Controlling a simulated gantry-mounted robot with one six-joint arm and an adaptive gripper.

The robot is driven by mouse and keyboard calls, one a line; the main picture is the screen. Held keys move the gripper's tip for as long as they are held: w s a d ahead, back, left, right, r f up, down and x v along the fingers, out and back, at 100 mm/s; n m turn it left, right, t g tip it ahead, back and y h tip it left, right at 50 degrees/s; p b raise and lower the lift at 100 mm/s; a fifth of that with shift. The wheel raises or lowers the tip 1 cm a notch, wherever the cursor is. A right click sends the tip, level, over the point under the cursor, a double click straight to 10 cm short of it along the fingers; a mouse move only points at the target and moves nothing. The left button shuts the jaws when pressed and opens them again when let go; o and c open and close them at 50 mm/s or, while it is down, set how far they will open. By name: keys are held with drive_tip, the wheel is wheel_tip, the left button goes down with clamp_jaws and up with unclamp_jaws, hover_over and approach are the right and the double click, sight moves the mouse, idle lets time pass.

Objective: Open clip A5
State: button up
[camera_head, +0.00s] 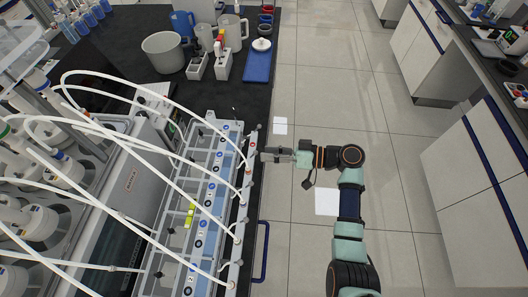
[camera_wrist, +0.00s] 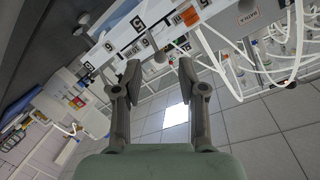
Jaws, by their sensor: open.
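A long rail (camera_head: 238,228) with several small round clip-like fittings runs along the front of the water bath (camera_head: 205,215), with white tubes reaching it. I cannot tell which fitting is clip A5. In the wrist view the rail (camera_wrist: 130,33) shows upside down or tilted, with black-and-white number labels, and a grey round knob (camera_wrist: 161,57) hangs just beyond my fingertips. My gripper (camera_head: 268,155) is level with the far end of the rail, at its right side. In the wrist view my gripper (camera_wrist: 160,72) is open, with nothing between the fingers.
White tubes (camera_head: 110,130) arch over the bath from bottles on the left. A grey pot (camera_head: 163,52), jugs and a blue tray (camera_head: 258,65) stand at the back of the black bench. A blue handle (camera_head: 262,250) sticks out at the bench front.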

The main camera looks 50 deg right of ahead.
drive_tip(key=v, duration=0.9)
drive_tip(key=shift+s+d, duration=0.2)
drive_tip(key=shift+s, duration=0.15)
